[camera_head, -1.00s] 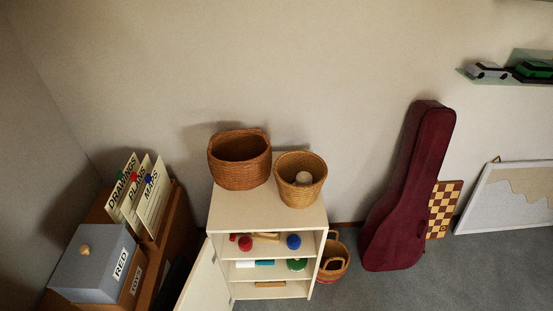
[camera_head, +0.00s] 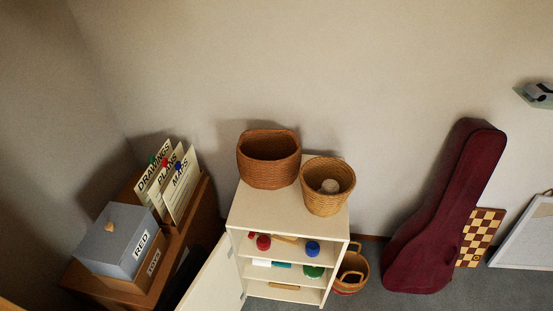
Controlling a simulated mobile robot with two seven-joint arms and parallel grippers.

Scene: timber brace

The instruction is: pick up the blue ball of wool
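A small round blue object (camera_head: 312,248), which looks like the blue ball of wool, sits on the upper shelf inside the open white cabinet (camera_head: 290,213), towards the right side. It is too small to make out strands. Neither of my grippers is in view.
The cabinet door (camera_head: 214,279) stands open to the left. A red object (camera_head: 263,242) is on the same shelf; a green one (camera_head: 314,271) is lower. A brown basket (camera_head: 268,160) and a tan basket (camera_head: 327,188) stand on top. A guitar case (camera_head: 445,210) leans at the right.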

